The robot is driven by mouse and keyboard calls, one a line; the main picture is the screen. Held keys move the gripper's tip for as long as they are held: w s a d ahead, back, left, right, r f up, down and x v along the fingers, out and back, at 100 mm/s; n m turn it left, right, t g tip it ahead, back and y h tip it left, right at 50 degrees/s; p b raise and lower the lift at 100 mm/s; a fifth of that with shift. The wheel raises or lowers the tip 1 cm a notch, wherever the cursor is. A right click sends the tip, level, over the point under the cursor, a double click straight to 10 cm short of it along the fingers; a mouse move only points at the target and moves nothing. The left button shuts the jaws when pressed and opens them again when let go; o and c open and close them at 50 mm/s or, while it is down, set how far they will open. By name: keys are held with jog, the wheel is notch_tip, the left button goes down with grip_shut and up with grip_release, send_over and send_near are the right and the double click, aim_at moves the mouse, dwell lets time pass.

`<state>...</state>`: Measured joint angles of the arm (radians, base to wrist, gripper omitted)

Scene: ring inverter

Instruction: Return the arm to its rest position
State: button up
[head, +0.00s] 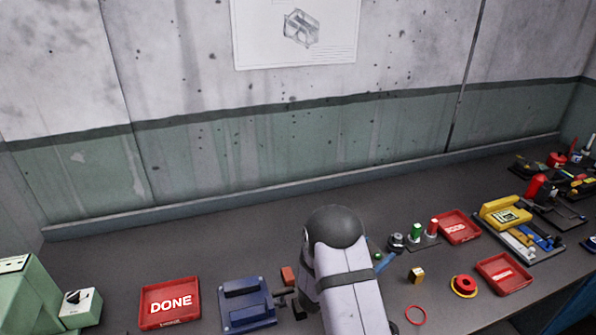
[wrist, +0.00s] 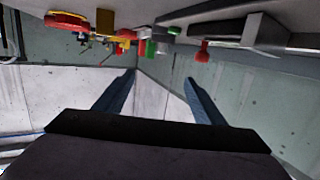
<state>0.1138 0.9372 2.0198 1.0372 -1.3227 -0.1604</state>
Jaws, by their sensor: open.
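My gripper (wrist: 159,77) shows in the wrist view with its two blue fingers wide apart and nothing between them. I cannot tell the gripper's height above the table.
A blue fixture (head: 246,306) and a red DONE tray (head: 170,281) stand left of the arm. To the right are a yellow block (head: 416,276), a red ring (head: 415,315), a red-yellow spool (head: 463,286) and red trays (head: 503,274). The table (head: 200,245) is bare along the back.

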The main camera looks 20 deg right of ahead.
jog(key=w+a+r+n+y+p, duration=0.1)
jog(key=a+y, duration=0.1)
jog(key=a, duration=0.1)
jog(key=w+a+r+n+t+y+p, duration=0.1)
jog(key=w+a+y, duration=0.1)
jog(key=a, duration=0.1)
jog(key=w+a+r+n+t+y+p, duration=0.1)
jog(key=w+a+y, duration=0.1)
jog(key=a, duration=0.1)
jog(key=shift+r+y, duration=0.2)
jog(key=shift+y, duration=0.1)
jog(key=s+a+r+n+g+y+p, duration=0.2)
jog(key=s+a+r+n+y+p, duration=0.15)
jog(key=s+a, duration=0.45)
jog(key=s+a+r+n+g+y+p, duration=0.25)
jog(key=s+a+n+y, duration=0.2)
jog(key=a, duration=0.45)
jog(key=s+r+n+g+p, duration=0.1)
jog(key=s+r+g, duration=0.1)
jog(key=s, duration=0.6)
jog(key=s+r+n+g+p, duration=0.1)
jog(key=s+r+g+p, duration=0.15)
jog(key=s, duration=0.55)
notch_tip(320, 180, down, 5)
jog(key=b, duration=0.6)
jog(key=shift+a, duration=0.15)
